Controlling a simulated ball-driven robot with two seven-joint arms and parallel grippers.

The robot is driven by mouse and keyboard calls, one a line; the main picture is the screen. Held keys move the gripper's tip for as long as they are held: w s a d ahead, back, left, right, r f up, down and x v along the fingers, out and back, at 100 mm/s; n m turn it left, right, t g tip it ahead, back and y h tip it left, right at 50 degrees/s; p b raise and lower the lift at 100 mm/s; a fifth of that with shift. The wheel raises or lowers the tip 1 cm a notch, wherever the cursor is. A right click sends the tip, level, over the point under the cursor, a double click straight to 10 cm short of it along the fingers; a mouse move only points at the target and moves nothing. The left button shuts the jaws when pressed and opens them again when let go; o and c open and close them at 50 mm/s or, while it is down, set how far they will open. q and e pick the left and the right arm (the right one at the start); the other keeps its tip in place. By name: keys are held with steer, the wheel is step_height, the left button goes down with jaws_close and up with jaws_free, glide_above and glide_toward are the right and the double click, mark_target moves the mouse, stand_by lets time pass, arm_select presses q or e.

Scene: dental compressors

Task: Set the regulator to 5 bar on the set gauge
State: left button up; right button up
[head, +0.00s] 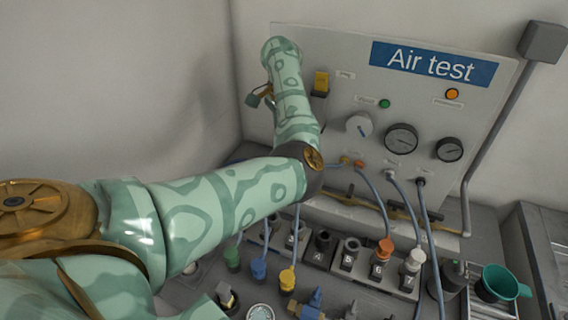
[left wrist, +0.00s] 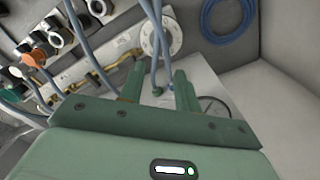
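The white regulator knob (head: 359,126) with a blue pointer mark sits on the Air test panel (head: 340,85). To its right are a larger dial gauge (head: 401,138) and a smaller gauge (head: 449,149). Their needle readings are too small to tell. My left arm reaches up along the panel's left side, its hand left of and above the knob, apart from it. The left gripper shows in the left wrist view (left wrist: 158,86), its two green fingers apart with no object clearly held between them. My right gripper is not in view.
A yellow switch (head: 321,82) is close beside my left arm. Blue hoses (head: 373,195) hang below the panel. A blue hose coil (left wrist: 230,16) shows in the left wrist view.

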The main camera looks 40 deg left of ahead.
arm_select(q)
step_height(320, 180, down, 11)
steer(key=b, duration=0.2)
steer(key=shift+f+b, duration=0.2)
steer(key=shift+b, duration=0.15)
jaws_close()
